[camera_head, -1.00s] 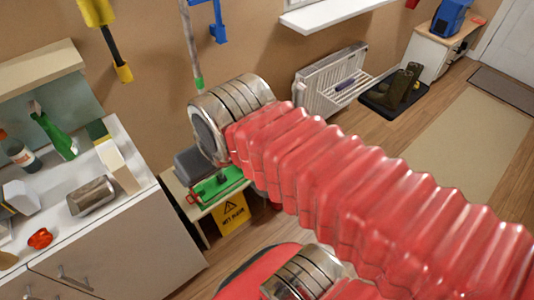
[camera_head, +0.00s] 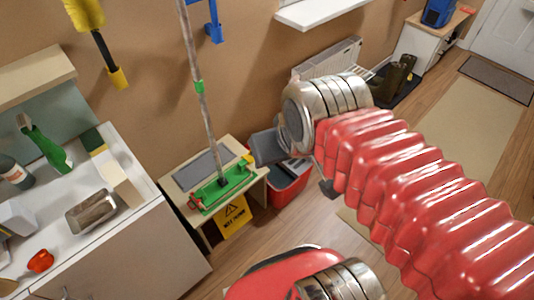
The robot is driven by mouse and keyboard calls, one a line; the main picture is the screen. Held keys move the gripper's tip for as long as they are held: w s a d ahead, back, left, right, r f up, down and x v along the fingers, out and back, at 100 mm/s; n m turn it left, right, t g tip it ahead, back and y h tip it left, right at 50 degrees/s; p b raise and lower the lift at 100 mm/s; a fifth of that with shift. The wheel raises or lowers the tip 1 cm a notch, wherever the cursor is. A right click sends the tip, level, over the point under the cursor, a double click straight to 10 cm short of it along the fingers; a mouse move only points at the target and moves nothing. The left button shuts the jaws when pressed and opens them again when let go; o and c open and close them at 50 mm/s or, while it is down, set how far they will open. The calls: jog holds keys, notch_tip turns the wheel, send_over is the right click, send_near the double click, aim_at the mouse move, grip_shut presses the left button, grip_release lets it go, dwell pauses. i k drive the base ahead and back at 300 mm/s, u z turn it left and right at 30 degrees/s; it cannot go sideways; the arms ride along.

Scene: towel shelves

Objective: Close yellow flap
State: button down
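A green mop head (camera_head: 222,190) with a pole rising from it lies on a small low table (camera_head: 178,192). A small yellow flap (camera_head: 247,162) stands up at its right end, and a red piece (camera_head: 198,204) is at its left end. The yellow flap looks raised from the green frame. My red ribbed arm with metal collars crosses the right side, its upper collar to the right of the flap and apart from it in the picture. My gripper's fingers cannot be made out. A small dark piece shows under the arm, and I cannot tell what it is.
A red bucket (camera_head: 288,187) with a grey top stands right of the low table, partly behind my arm. A yellow wet-floor sign (camera_head: 234,216) is at the table's front. A white cabinet (camera_head: 138,235) with bottles stands left.

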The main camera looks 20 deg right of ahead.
aim_at(248, 158)
jog(key=z, duration=0.75)
jog(key=k, duration=1.35)
jog(key=z, duration=0.45)
jog(key=i, duration=1.4)
jog(key=u, duration=0.95)
jog(key=i, duration=0.8)
jog(key=u, duration=0.4)
